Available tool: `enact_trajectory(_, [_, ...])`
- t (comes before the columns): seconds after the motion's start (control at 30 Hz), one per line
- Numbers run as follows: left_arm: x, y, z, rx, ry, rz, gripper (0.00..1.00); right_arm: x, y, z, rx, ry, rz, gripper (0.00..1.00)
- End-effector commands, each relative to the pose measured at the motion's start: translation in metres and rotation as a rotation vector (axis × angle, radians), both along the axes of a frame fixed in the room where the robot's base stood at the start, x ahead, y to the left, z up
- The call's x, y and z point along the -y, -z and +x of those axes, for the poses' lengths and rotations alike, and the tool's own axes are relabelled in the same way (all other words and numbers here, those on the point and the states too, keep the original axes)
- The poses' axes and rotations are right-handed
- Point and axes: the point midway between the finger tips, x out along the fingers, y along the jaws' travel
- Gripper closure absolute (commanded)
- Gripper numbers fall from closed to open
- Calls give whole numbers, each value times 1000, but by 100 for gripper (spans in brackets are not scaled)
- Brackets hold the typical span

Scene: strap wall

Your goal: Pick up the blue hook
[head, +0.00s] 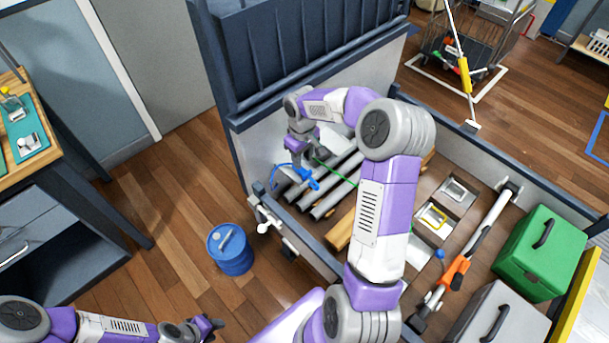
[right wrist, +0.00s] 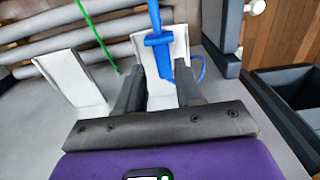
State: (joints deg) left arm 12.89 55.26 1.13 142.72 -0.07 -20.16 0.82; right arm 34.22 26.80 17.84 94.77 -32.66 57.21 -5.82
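The blue hook (head: 309,181) lies by the grey pipes in the head view, just below my right gripper (head: 299,160). In the right wrist view the blue hook (right wrist: 158,45) stands in front of a white bracket, its lower end reaching toward the gap between the fingers. My right gripper (right wrist: 159,92) is open, with a finger on either side of that gap; I see no clear contact. A thin blue loop curves beside the right finger. My left gripper (head: 208,325) is low at the left, far from the hook; its fingers are too small to read.
Grey pipes (head: 330,190) lie in the walled bed, with a green line (head: 335,172) across them. A white bracket (right wrist: 73,80) stands left of the fingers. A dark post (right wrist: 222,35) stands at right. A blue barrel (head: 231,250) stands on the floor outside.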

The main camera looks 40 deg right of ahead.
Motion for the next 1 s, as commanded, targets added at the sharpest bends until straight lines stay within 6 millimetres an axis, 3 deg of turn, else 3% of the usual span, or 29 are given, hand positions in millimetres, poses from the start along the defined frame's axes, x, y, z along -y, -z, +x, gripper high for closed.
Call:
enact_trajectory(0.23, [0, 19, 0, 0, 0, 0, 63, -3, 41, -2, -3, 1, 3, 64])
enact_trajectory(0.5, [0, 19, 0, 1, 0, 0, 63, -3, 45, -1, 0, 1, 1, 64])
enact_trajectory(0.53, [0, 19, 0, 1, 0, 0, 63, -3, 45, -1, 0, 1, 1, 65])
enact_trajectory(0.77, [0, 19, 0, 1, 0, 0, 63, -3, 44, -1, 0, 1, 1, 100])
enact_trajectory(1.0, [0, 19, 0, 1, 0, 0, 63, -3, 44, -1, 0, 1, 1, 100])
